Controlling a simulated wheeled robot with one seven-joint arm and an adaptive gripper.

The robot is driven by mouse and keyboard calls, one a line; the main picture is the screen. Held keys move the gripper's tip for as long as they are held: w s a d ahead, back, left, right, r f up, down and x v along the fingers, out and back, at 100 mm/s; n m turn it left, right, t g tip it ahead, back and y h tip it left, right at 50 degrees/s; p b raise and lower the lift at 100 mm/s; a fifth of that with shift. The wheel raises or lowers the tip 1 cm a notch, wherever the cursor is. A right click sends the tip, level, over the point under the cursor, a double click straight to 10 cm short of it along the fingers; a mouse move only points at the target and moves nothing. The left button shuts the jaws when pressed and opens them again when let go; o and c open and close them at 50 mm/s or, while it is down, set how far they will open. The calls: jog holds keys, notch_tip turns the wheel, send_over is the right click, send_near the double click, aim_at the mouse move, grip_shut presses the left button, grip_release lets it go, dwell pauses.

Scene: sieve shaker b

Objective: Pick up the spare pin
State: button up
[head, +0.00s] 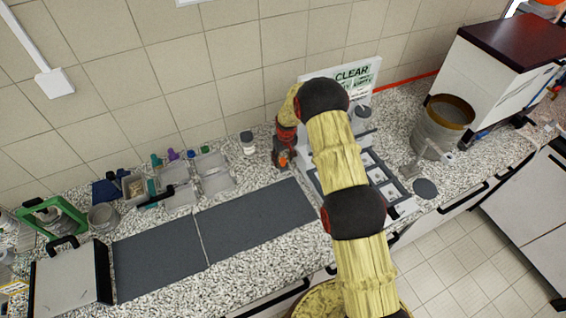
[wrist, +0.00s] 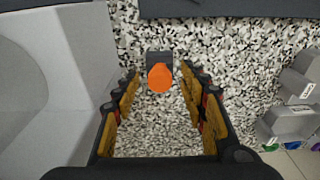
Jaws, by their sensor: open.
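An orange round head on a dark grey block (wrist: 160,75) stands on the speckled counter in the wrist view; I take it for the spare pin. It lies between the tips of my gripper (wrist: 160,84), seen from above. The gripper's padded fingers are spread to either side, and no contact shows. How far above the pin the fingertips are is hard to tell. In the head view my gripper (head: 285,150) points down at the counter, left of my arm, and a small orange patch (head: 284,160) shows by its fingers.
A large light grey body (wrist: 45,90) stands close on the left in the wrist view. Dark mats (head: 255,217) cover the front counter. A "CLEAR" sign (head: 352,78) stands behind my arm.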

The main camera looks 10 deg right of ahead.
jog(key=shift+c, duration=0.7)
jog(key=c, duration=0.9)
jog(key=shift+r, duration=0.1)
jog(key=shift+r+b, duration=0.35)
jog(key=shift+r, duration=0.4)
jog(key=shift+s+d+r+b, duration=0.15)
jog(key=shift+s+d+r, duration=0.3)
jog(key=shift+s+r, duration=2.05)
jog(key=shift+s+d+r+b, duration=0.1)
jog(key=shift+s+d+r, duration=0.35)
jog(key=shift+s+r, duration=2)
jog(key=shift+s+d+r+b, duration=0.15)
jog(key=shift+s+d+r, duration=0.3)
jog(key=shift+s+r, duration=2)
jog(key=shift+w+r, duration=0.5)
jog(key=shift+w, duration=0.05)
